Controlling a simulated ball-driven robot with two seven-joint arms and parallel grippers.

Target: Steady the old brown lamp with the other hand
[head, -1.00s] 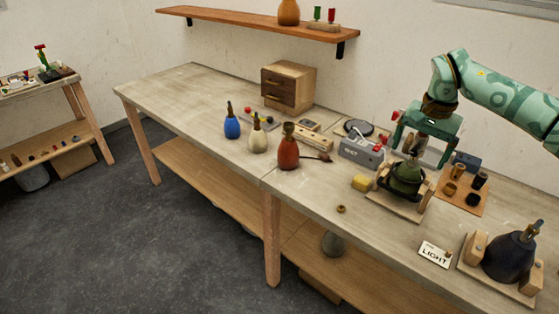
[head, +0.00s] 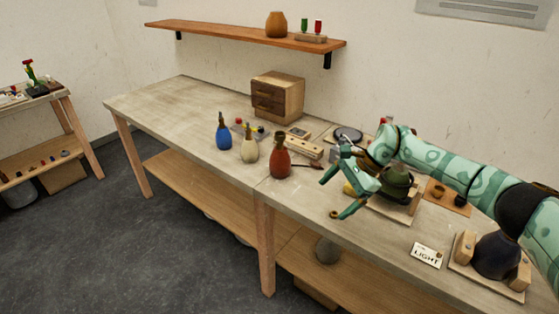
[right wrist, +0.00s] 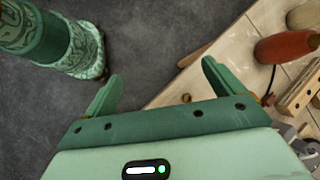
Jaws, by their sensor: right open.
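A reddish-brown bottle-shaped lamp (head: 280,162), the closest match to the old brown lamp, stands upright on the bench with a dark cord at its right. It also shows at the upper right of the right wrist view (right wrist: 284,47). My right gripper (head: 336,195) is open and empty above the bench, to the right of this lamp and apart from it. My left gripper is not in view.
Blue (head: 223,134) and cream (head: 249,145) lamps stand left of the brown one. A green lamp (head: 397,184) in a wooden cradle is partly behind my right arm. A dark lamp (head: 497,255) and LIGHT card (head: 426,256) are at right. The left bench end is clear.

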